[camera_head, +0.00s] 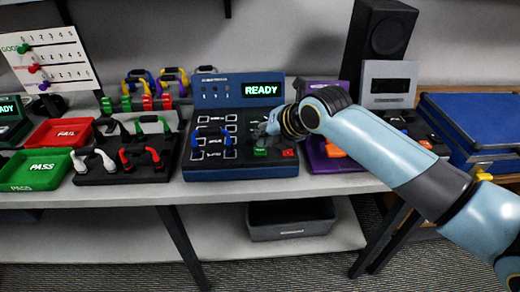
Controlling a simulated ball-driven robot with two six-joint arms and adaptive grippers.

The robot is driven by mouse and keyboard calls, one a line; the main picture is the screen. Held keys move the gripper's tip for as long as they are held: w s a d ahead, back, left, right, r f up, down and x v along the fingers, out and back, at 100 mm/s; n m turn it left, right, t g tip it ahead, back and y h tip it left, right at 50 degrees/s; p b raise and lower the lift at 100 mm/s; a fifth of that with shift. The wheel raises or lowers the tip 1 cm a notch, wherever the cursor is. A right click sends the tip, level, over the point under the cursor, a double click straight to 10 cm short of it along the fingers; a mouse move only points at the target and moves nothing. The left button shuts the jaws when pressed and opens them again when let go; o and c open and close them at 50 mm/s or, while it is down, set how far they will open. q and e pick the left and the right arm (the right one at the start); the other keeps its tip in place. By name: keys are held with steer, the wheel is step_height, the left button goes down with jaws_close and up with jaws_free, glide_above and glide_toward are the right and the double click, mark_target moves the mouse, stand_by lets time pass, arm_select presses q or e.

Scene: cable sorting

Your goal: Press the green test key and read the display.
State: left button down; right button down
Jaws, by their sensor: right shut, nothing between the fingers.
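The blue test unit (195,176) stands in the middle of the table. Its raised display (263,90) reads READY in green letters. The green key (260,152) is on the panel's front right, beside a red key (289,153). My right gripper (264,138) is shut and empty, just above and behind the green key. I cannot tell whether its fingertips touch the key. My right arm hides the panel's back right part. Blue cables (195,143) stand in the panel's left part. My left gripper is out of view.
At left are a green PASS tray (38,170), a red FAIL tray (62,132) and a dark rack (100,178) of cables. A score board (52,58) stands behind. A grey bin (290,231) sits below.

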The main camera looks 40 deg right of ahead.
mark_target(263, 149)
steer(key=shift+f, duration=0.1)
stand_by(0.5)
steer(key=shift+f, duration=0.35)
steer(key=shift+f+b, duration=0.4)
steer(key=shift+b, duration=0.15)
stand_by(0.3)
steer(key=shift+r, duration=0.1)
steer(key=shift+r+p, duration=0.75)
steer(key=shift+p, duration=0.1)
step_height(263, 149, up, 5)
steer(key=p, duration=0.4)
steer(key=shift+p, duration=0.3)
